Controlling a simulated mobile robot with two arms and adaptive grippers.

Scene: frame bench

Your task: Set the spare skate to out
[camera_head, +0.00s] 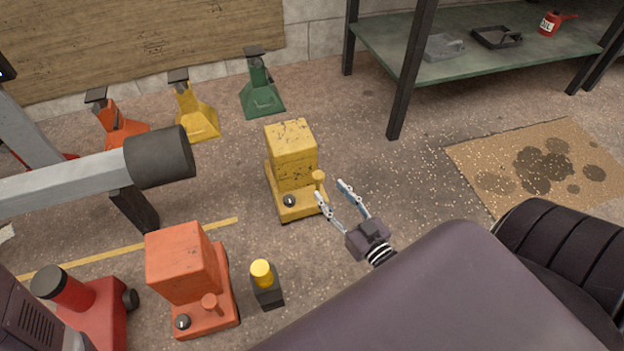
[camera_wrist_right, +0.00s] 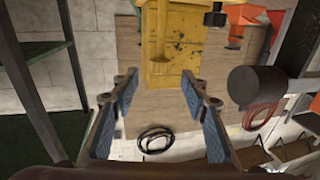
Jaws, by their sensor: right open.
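A yellow skate (camera_head: 291,148) stands on the floor in the middle of the head view, with a boxy body on a low base. A dark dial (camera_head: 289,201) with a pale mark and a yellow peg with a round top (camera_head: 319,178) sit on its base. An orange skate (camera_head: 181,264) with a similar dial (camera_head: 182,321) and peg (camera_head: 210,303) stands nearer. I cannot tell which is the spare. My right gripper (camera_head: 334,193) is open and empty beside the yellow peg. In the right wrist view, the yellow peg (camera_wrist_right: 158,40) shows beyond the open fingers. My left gripper is not visible.
A black block with a yellow cap (camera_head: 262,273) stands beside the orange skate. A grey beam with a dark cylinder end (camera_head: 159,157) reaches in from the left. Green, yellow and orange stands line the back. A green shelf (camera_head: 480,42) is at the upper right.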

